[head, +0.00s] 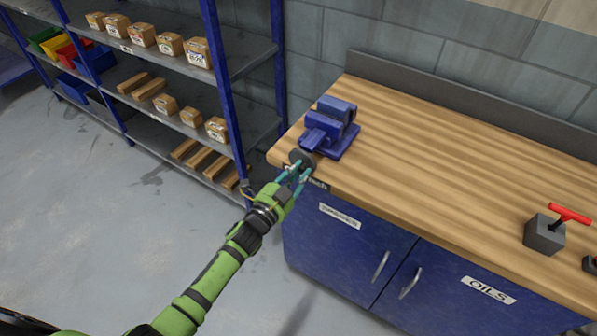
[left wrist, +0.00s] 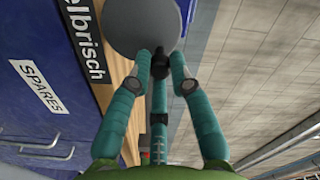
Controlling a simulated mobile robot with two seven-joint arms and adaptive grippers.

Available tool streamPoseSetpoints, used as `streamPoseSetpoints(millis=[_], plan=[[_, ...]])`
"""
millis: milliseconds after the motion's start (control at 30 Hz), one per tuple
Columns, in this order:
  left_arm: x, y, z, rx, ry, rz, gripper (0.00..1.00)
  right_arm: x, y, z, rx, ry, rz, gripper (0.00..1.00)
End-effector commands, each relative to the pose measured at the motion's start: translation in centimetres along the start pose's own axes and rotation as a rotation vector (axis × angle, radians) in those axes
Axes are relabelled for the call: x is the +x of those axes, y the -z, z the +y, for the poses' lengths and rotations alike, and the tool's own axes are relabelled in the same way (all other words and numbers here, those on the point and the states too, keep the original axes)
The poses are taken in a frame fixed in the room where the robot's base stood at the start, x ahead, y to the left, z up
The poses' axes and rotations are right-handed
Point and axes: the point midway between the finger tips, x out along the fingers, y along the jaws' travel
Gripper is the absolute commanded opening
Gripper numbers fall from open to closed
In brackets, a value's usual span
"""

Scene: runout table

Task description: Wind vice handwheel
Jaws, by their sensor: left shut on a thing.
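The blue vice (head: 327,127) stands at the left end of the wooden workbench top (head: 430,165). Its dark grey round handwheel (head: 301,157) faces the front edge of the bench. In the left wrist view the handwheel (left wrist: 135,25) is a plain grey disc with a black crank knob (left wrist: 160,66) standing out from it. My left gripper (head: 299,173), with teal fingers, is at the handwheel. In the left wrist view its fingers (left wrist: 161,72) close around the knob, which they partly hide. My right gripper is in neither view.
Blue cupboards (head: 345,243) lie under the bench top. A grey block with a red T-handle (head: 545,233) stands at the right. A shelf rack (head: 238,110) with small boxes stands left of the bench. Open grey floor (head: 110,220) lies in front.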

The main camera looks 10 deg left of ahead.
Motion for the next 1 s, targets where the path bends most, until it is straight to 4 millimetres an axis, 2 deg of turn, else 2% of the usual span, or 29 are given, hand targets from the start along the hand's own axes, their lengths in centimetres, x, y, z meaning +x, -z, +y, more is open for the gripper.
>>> streamPoseSetpoints(millis=[167,400,667,867,900,1000], plan=[[0.1,0.1,-0.3,-0.018,0.003,0.002,0.0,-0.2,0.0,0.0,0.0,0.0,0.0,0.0],[0.0,-0.2,-1.1,-0.284,0.002,0.002,0.0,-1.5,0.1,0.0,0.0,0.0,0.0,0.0],[0.1,-0.3,-1.0,-0.3,0.003,0.003,0.0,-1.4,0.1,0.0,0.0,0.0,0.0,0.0],[0.1,-0.6,-1.8,-0.537,0.002,0.004,0.0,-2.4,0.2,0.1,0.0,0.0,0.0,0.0],[0.1,-0.6,-1.6,-0.528,0.003,0.004,0.37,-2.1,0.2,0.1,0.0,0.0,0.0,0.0],[0.1,-0.7,-1.5,-0.525,0.003,0.004,0.39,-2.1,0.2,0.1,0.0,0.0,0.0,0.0]])
